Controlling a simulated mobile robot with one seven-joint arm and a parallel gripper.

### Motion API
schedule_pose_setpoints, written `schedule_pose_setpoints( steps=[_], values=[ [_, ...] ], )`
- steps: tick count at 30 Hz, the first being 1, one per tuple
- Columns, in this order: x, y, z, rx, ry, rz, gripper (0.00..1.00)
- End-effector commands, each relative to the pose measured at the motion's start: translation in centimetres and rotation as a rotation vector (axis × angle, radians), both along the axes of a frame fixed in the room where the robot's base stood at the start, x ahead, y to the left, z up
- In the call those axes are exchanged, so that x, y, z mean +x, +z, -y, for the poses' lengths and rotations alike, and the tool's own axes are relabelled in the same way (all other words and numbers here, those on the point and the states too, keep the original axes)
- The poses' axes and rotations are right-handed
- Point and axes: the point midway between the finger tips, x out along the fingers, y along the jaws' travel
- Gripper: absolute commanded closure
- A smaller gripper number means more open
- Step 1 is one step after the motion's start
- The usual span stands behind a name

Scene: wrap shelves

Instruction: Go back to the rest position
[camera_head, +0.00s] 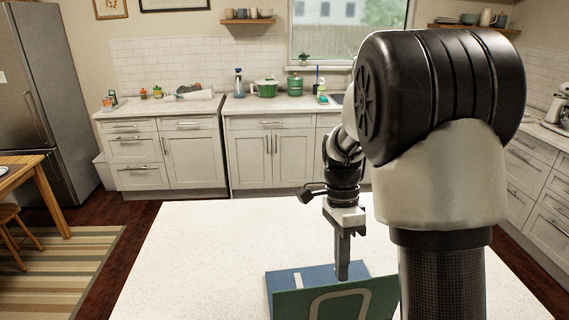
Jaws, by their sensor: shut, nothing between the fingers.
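My gripper (342,272) points straight down in the head view, with its fingers together and nothing between them. Its tips are just over or at a blue panel (291,285) with a pale stripe, at the front of the white worktop. A green panel (335,303) with a pale rounded outline stands in front of the blue one. I cannot tell whether the fingertips touch the blue panel. My arm rises on the right and hides part of the worktop and the green panel's right side.
The white worktop (200,255) is clear left of the panels. A back counter (175,106) holds bottles, a green pot (266,88) and a green canister (295,85). A fridge (45,95) and a wooden table (25,172) stand at left. A coffee machine (557,108) is at right.

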Motion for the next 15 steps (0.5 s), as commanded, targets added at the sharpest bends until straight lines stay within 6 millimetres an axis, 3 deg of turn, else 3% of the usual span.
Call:
schedule_pose_setpoints(
  steps=[8, 15],
  values=[
    [-3.3, 7.2, -1.0, 0.111, 0.394, 0.231, 1.00],
    [-8.7, 12.6, -2.0, 0.088, 0.925, 0.477, 1.00]
  ],
)
